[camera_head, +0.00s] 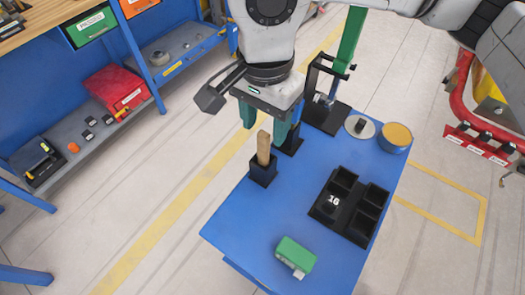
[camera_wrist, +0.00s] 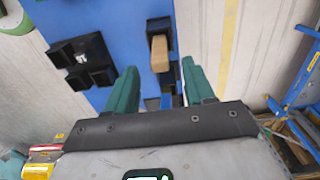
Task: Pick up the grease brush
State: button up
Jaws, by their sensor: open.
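The grease brush shows as a light wooden handle (camera_head: 263,148) standing upright in a small black holder (camera_head: 262,174) on the blue table (camera_head: 235,222). Its bristles are hidden in the holder. The handle also shows in the wrist view (camera_wrist: 159,55), beyond and between the fingertips. My gripper (camera_head: 266,125) has green fingers and is open and empty, pointing down just above the handle. In the wrist view my gripper (camera_wrist: 160,74) has its fingers to either side of the handle's line, with no contact visible.
A black compartment tray (camera_head: 350,206) marked 16 stands right of the brush. A green block-like item (camera_head: 295,256) lies near the table's front edge. A black stand (camera_head: 326,115), a round dish (camera_head: 360,127) and a yellow-topped tin (camera_head: 395,137) occupy the back. The table's middle is clear.

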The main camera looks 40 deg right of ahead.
aim_at(263, 157)
jog(key=shift+a+f+p, duration=0.15)
jog(key=shift+f+p, duration=0.3)
jog(key=shift+f, duration=2.25)
grip_shut()
